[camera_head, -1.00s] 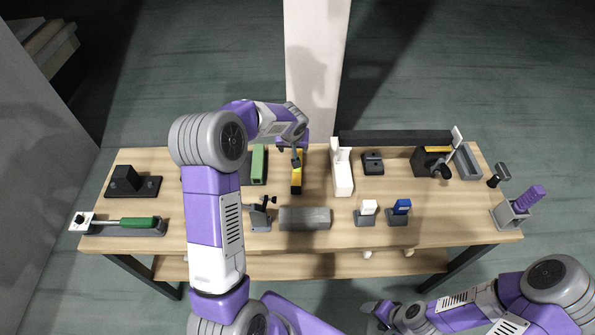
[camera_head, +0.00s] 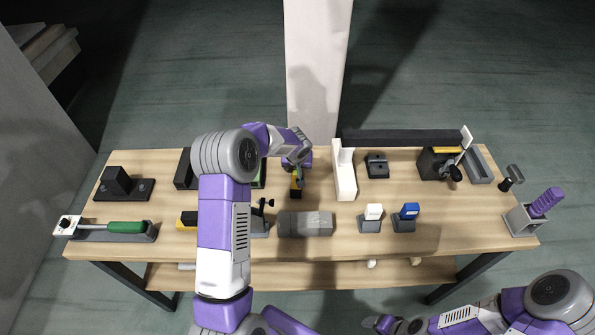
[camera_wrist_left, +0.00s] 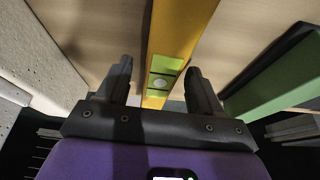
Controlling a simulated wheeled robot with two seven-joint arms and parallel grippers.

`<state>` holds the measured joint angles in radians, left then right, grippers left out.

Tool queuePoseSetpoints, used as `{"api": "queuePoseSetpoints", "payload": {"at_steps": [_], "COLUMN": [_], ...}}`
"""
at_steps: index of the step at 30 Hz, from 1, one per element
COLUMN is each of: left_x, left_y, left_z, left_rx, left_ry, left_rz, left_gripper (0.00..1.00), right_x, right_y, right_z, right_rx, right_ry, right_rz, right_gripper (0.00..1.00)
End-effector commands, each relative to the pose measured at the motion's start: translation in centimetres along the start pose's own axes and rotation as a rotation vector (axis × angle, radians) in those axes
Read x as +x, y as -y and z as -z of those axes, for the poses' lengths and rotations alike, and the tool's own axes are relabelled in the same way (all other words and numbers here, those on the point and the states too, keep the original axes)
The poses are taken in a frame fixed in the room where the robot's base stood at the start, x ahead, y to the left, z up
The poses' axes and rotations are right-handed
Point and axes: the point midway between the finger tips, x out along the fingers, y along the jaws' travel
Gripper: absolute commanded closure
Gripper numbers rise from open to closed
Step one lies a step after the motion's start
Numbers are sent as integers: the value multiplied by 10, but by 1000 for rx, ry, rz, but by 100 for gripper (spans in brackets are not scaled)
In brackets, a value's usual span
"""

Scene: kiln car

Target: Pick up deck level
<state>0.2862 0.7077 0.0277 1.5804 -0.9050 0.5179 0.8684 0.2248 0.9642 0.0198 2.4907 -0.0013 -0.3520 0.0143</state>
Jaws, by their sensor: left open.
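The deck level is a yellow bar with a black part (camera_head: 296,188), lying at the back middle of the bench, partly hidden under my left gripper (camera_head: 299,178). In the left wrist view the level (camera_wrist_left: 180,35) runs away from the camera, with a bright green vial window on it. The left gripper's two dark fingers (camera_wrist_left: 158,85) are apart, one on each side of the level, with gaps to both. Whether they reach down beside it I cannot tell. My right gripper (camera_head: 378,323) is at the bottom edge, off the bench, its jaws unclear.
A green block (camera_wrist_left: 275,90) lies close on the right in the wrist view. A white bracket (camera_head: 344,172) stands right of the level, and a grey block (camera_head: 305,224) lies in front. A dark long bar (camera_head: 400,137) is at the back right.

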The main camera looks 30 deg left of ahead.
Motion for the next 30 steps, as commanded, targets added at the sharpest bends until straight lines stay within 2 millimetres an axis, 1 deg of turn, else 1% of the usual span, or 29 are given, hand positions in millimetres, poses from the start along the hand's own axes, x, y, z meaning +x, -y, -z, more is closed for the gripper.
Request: {"api": "queuePoseSetpoints", "payload": {"at_steps": [1, 3, 8, 9, 20, 21, 22, 28, 30], "left_x": [4, 6, 6, 6, 6, 6, 6, 4, 1], "left_y": [0, 0, 0, 0, 0, 0, 0, 0, 0], "left_z": [0, 0, 0, 0, 0, 0, 0, 1, 3], "left_rx": [-1, -1, 0, 0, -1, -1, -1, -1, -1], "left_ry": [-1, -1, -1, -1, -1, -1, -1, -3, -4], "left_rz": [0, -1, -1, -1, -1, -1, -1, -1, -1], "left_gripper": [34, 34, 34, 36, 91, 97, 100, 100, 100], "right_x": [0, 1, 0, 0, 0, 0, 0, 0, 0], "right_y": [0, 0, 0, 0, 0, 0, 0, 0, 0], "right_z": [0, 0, 0, 0, 0, 0, 0, 0, 0], "right_rx": [0, 0, 0, 0, 0, 0, 0, 0, 0], "right_ry": [0, 0, 0, 0, 0, 0, 0, 0, 0], "right_rz": [0, 0, 0, 0, 0, 0, 0, 0, 0], "right_gripper": [32, 32, 32, 32, 32, 32, 32, 32, 32]}}
